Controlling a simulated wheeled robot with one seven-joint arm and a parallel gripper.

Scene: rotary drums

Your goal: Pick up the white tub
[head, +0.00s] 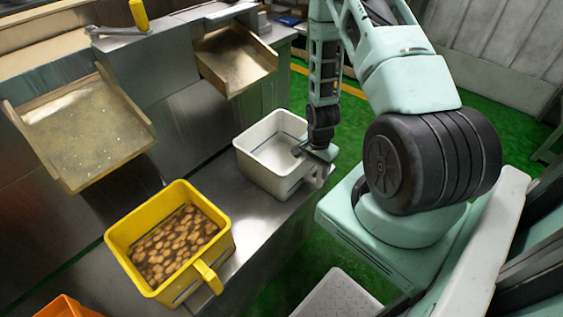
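The white tub (258,167) is a square open container standing upright on the metal bench (262,219), below the smaller chute. Its inside looks empty. My gripper (311,157) is at the tub's right side, by the rim and the handle side. One finger seems to reach over the rim into the tub. The fingers are small and partly hidden, so I cannot tell whether they are closed on the tub's handle or rim. The tub appears to rest on the bench.
A yellow tub (124,240) with brown pieces stands nearer on the bench, its handle towards the front right. An orange container (65,307) shows at bottom left. A large chute (85,125) and a small chute (236,60) hang above. Green floor lies right of the bench.

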